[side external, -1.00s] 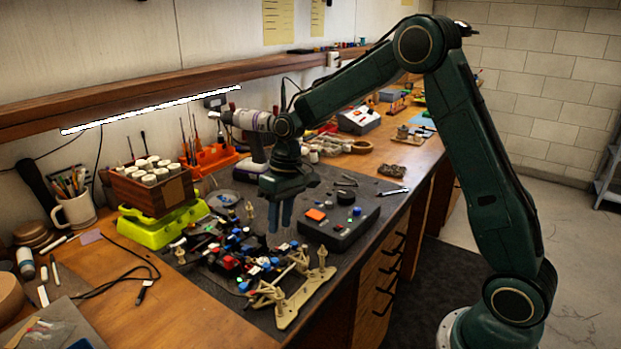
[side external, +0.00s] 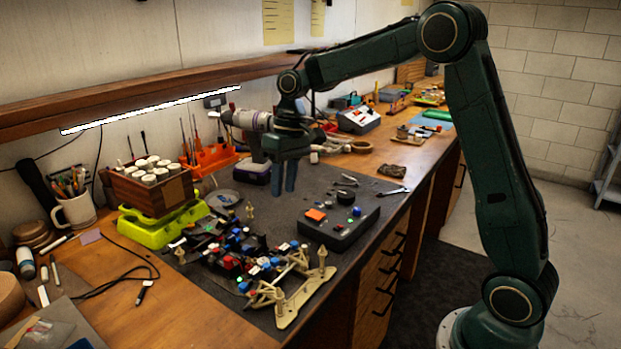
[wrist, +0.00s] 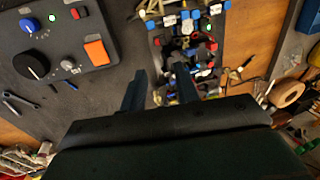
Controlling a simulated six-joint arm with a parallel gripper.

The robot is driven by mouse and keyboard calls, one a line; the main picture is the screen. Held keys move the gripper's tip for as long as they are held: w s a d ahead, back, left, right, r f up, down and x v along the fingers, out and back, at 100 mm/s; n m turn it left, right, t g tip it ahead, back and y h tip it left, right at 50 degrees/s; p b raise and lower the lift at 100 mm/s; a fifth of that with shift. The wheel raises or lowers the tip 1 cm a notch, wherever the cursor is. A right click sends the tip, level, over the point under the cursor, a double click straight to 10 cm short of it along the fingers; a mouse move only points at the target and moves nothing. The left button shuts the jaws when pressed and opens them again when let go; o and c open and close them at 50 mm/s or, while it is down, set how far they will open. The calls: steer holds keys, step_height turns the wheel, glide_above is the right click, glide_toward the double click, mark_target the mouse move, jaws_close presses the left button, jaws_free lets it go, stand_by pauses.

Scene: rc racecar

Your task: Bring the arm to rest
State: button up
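My gripper (side external: 283,190) hangs pointing down, empty, well above the dark work mat (side external: 345,172). Its two blue-grey fingers also show in the wrist view (wrist: 160,73) with a gap between them and nothing held. The car chassis (side external: 250,265), with blue, red and black parts and tan arms, lies on the mat below and nearer the side camera. The dark control box (side external: 340,228), with an orange switch and knobs, sits to the right of the chassis. The box also shows at upper left in the wrist view (wrist: 65,75).
An orange tool rack (side external: 210,160) and a power drill (side external: 255,135) stand at the back. Pliers (side external: 393,191) lie on the mat's right side. The air around the gripper looks clear.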

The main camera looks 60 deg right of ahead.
steer(key=shift+r, duration=0.1)
steer(key=s+a+r+t+h, duration=0.15)
steer(key=s+r, duration=0.25)
steer(key=s, duration=0.6)
steer(key=s+a+r+t, duration=0.25)
steer(key=s+r, duration=0.25)
steer(key=s, duration=0.5)
steer(key=s+d+f+t, duration=0.1)
steer(key=s+f, duration=0.2)
steer(key=s, duration=0.5)
steer(key=shift+t+h, duration=0.3)
steer(key=shift+h, duration=0.15)
